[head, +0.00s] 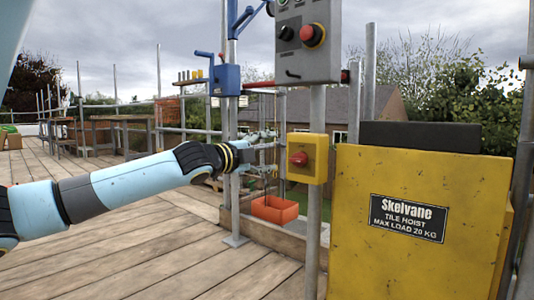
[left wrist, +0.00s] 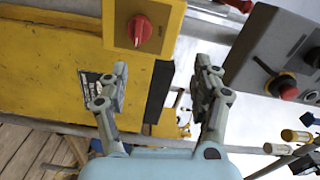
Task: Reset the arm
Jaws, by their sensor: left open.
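My left arm reaches in from the left in the head view. Its gripper (head: 264,148) is open and appears empty, just left of a yellow switch box (head: 318,146) with a red rotary knob (head: 299,159). In the left wrist view the two fingers (left wrist: 162,88) are spread apart with nothing between them. The red knob (left wrist: 140,29) shows there at the top, beyond the fingertips and apart from them. My right gripper is in neither view.
A grey control panel (head: 300,62) with a red button (head: 312,35) hangs on a post above the switch box. The yellow tile hoist (head: 410,225) stands at right. An orange tray (head: 274,210) sits below my gripper. The plank deck (head: 150,235) is clear at left.

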